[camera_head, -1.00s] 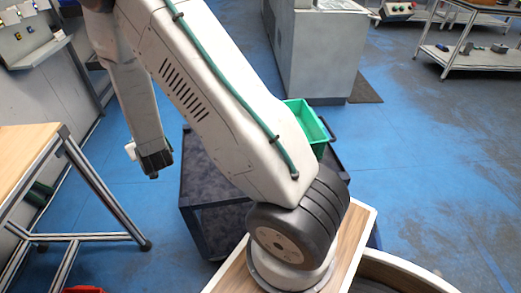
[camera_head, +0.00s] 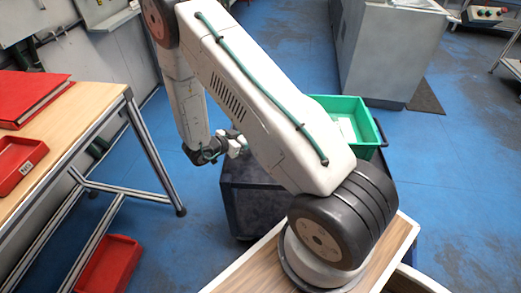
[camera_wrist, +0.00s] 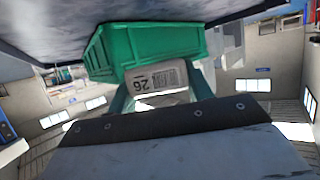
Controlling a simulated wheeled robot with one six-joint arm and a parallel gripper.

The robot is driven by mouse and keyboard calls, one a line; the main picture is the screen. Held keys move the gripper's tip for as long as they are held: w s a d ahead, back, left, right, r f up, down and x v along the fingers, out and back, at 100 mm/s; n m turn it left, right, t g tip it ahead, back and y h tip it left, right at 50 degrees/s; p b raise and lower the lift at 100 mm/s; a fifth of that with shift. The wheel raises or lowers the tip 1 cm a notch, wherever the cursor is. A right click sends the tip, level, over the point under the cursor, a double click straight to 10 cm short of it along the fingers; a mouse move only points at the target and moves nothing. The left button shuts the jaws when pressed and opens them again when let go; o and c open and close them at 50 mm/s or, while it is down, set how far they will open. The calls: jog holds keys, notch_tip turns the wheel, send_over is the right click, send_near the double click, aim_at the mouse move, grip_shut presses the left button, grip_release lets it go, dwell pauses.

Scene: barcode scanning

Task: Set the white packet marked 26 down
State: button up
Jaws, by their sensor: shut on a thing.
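The white packet marked 26 (camera_wrist: 157,79) is between the two fingers of my gripper (camera_wrist: 160,88) in the wrist view, its number upside down. My gripper is shut on it. In the head view my gripper (camera_head: 226,146) hangs low at the end of the arm, left of the green bin. A small white shape shows at its tip there, too small to read. The green bin (camera_head: 365,146) is on the dark cart (camera_head: 250,200), partly hidden by my arm. The bin (camera_wrist: 103,50) also shows behind the packet in the wrist view.
A wooden-topped table (camera_head: 75,110) at the left bears a red folder (camera_head: 30,97) and a red tray (camera_head: 18,160). Another red bin (camera_head: 108,265) is low beneath it. White contents (camera_head: 346,128) show inside the green bin. A grey cabinet (camera_head: 385,50) stands behind; blue floor lies between.

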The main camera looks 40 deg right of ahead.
aim_at(247, 157)
notch_tip(247, 157, down, 8)
jog(key=shift+r, duration=0.2)
jog(key=shift+f, duration=0.1)
jog(key=o, duration=1.1)
